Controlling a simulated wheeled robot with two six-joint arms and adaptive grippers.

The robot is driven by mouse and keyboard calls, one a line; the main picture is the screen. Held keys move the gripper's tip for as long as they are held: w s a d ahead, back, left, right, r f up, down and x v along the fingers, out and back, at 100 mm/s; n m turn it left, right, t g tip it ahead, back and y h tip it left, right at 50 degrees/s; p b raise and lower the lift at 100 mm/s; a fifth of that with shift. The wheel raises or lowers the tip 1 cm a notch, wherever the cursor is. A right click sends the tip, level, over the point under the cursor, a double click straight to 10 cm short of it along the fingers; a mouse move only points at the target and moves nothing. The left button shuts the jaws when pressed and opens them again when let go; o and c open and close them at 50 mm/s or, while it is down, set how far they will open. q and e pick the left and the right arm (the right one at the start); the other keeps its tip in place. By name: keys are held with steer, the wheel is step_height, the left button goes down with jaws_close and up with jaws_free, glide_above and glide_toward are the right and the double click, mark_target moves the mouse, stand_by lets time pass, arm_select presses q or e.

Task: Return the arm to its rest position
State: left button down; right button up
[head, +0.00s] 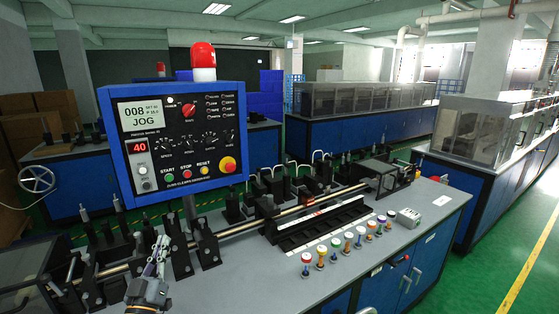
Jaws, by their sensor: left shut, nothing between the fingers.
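My left gripper (160,245) is in the lower left of the head view, pointing up and away over the near left part of the grey bench (262,268). Its fingers are together with nothing between them. It is in front of the black brackets and metal rod of the machine (237,229); I cannot tell the exact gap to them. My right gripper is not in view.
A blue control panel (135,188) with a red beacon (203,55) stands behind the gripper. Green floor (487,255) is clear at right.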

arm_select(q)
steer(key=s+d+f+m+g+h, duration=0.1)
steer(key=s+d+f+m+g, duration=0.1)
steer(key=s+d+f+g, duration=0.4)
steer(key=s+d+f+m+g+h, duration=0.1)
steer(key=d+f+m+g+h, duration=0.15)
steer(key=f, duration=0.55)
steer(key=s+a+f+g+y, duration=0.1)
steer(key=s+f+g, duration=0.25)
steer(key=s, duration=0.35)
steer(key=s+a+f+n+g+y, duration=0.1)
steer(key=s+f+g+y, duration=0.2)
steer(key=s, duration=0.4)
steer(key=s+f+g, duration=0.3)
steer(key=s+g, duration=0.1)
steer(key=s, duration=0.3)
steer(key=s+a+f+g, duration=0.1)
steer(key=s+a+f, duration=0.1)
steer(key=f, duration=1.2)
steer(key=s+a+f+g, duration=0.1)
steer(key=s+f, duration=0.1)
steer(key=f, duration=1.3)
steer(key=s+a+f+g, duration=0.1)
steer(key=s+f, duration=1.3)
steer(key=s, duration=0.3)
steer(key=shift+s+a+n, duration=0.15)
steer(key=shift+s+n, duration=0.05)
steer(key=shift+n, duration=0.25)
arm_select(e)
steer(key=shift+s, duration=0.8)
